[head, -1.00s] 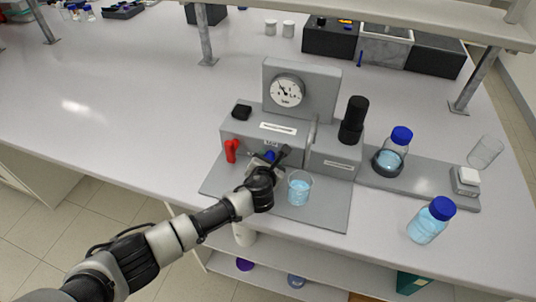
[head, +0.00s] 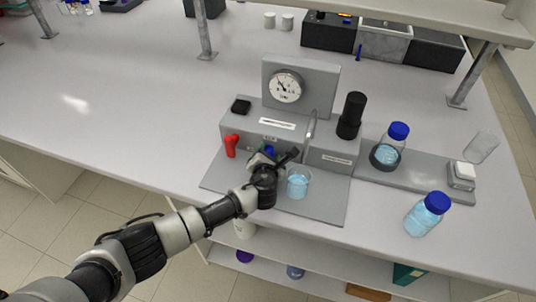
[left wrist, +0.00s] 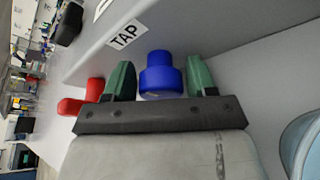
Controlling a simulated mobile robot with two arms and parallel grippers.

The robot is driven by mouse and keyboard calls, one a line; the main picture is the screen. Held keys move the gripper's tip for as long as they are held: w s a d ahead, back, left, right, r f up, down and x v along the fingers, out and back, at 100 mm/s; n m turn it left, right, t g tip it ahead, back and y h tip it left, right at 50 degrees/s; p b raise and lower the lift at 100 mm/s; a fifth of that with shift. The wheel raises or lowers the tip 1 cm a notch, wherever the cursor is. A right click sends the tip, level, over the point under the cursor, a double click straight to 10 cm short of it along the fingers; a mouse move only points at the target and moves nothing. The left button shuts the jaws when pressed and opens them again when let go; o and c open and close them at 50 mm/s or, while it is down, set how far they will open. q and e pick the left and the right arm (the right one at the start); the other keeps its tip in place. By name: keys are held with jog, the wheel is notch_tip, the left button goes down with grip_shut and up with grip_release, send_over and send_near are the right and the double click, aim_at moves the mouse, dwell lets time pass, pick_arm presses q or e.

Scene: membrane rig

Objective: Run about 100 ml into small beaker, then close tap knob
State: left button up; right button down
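The blue tap knob (left wrist: 160,75) sits between the green fingers of my left gripper (left wrist: 160,84), with thin gaps at its sides; the fingers look open around it. In the head view, the left gripper (head: 277,163) is at the front of the grey rig (head: 232,128), and the knob (head: 268,150) shows just behind it. The small beaker (head: 299,185) stands on the rig's base plate, right of the gripper, with light blue liquid in it. Its graduations are too small to read, and I cannot make out a stream. My right gripper is not in view.
A red handle (head: 231,145) is left of the knob. A pressure gauge (head: 286,86) and a black cylinder (head: 351,115) rise from the rig. Blue-capped bottles (head: 423,219) and (head: 388,153) stand to the right. The bench at left is clear.

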pick_arm(q)
jog(key=shift+o, duration=1.1)
jog(key=shift+s+f, duration=0.1)
jog(key=shift+s, duration=0.05)
